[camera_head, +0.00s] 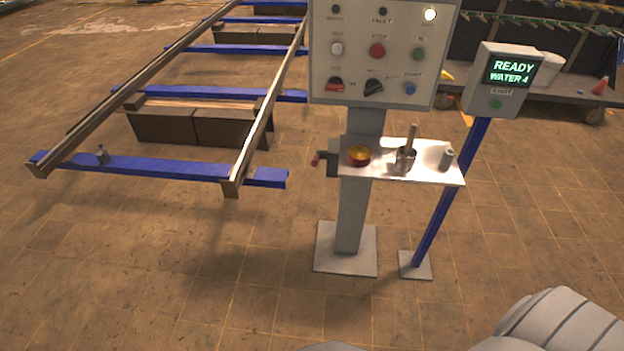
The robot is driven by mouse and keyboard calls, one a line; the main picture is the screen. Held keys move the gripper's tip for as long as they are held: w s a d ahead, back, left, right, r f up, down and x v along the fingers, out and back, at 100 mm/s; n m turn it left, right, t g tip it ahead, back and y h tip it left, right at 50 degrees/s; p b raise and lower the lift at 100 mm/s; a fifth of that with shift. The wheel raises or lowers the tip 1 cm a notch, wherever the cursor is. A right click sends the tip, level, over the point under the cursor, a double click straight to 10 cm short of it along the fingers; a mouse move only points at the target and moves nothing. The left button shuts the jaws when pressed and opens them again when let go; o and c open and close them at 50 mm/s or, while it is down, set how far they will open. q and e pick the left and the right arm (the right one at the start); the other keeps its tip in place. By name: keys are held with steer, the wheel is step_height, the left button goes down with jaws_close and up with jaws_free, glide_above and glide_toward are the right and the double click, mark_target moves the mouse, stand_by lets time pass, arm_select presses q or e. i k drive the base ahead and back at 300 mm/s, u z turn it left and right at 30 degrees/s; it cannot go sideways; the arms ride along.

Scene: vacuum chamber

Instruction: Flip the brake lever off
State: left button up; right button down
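A small lever with a red end (317,159) sticks out to the left from a dark bracket (333,158) on the grey post, beside the small shelf. It looks like the brake lever, but no label on it can be read. A small grey fitting (102,155) stands on the near blue crossbeam of the rail frame; its kind is too small to tell. Neither of my grippers is in view. Only grey rounded parts of my own body show at the bottom edge and bottom right.
A grey control panel (362,60) with buttons and knobs tops the post. The shelf (425,172) holds a red-and-gold bowl (359,156), a cup with a stick (405,158) and a cylinder (447,159). A "READY WATER 4" display (512,70) stands right. The near floor is clear.

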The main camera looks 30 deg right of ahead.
mark_target(321, 154)
steer(key=u, duration=0.55)
steer(key=i, duration=1.65)
steer(key=z, duration=1.15)
steer(key=i, duration=0.5)
steer(key=z, duration=0.5)
